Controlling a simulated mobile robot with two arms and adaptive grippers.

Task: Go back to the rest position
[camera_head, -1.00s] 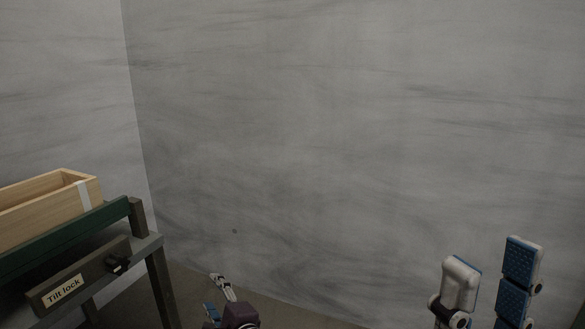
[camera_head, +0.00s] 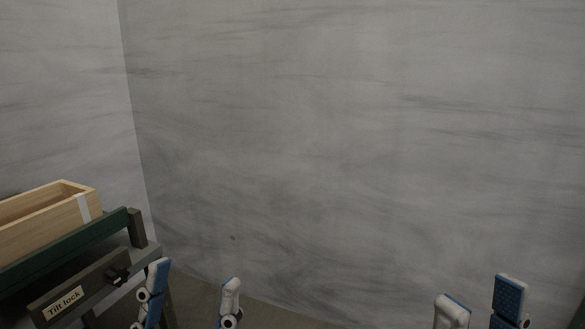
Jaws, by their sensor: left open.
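My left gripper (camera_head: 196,273) is at the bottom left of the head view, with its two blue-and-white fingers spread apart and nothing between them. Its left finger overlaps the right leg of the stand in the picture. My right gripper (camera_head: 482,287) is at the bottom right, also with its fingers apart and nothing seen between them. Both grippers are cut off by the lower edge, so their bases are hidden.
A light wooden crate (camera_head: 48,221) sits on a dark stand with a green rail (camera_head: 65,249) at the left. Below it is a "Tilt lock" panel (camera_head: 64,300) with a black knob (camera_head: 117,275). A grey wall (camera_head: 350,150) fills the back. The space between my grippers looks clear.

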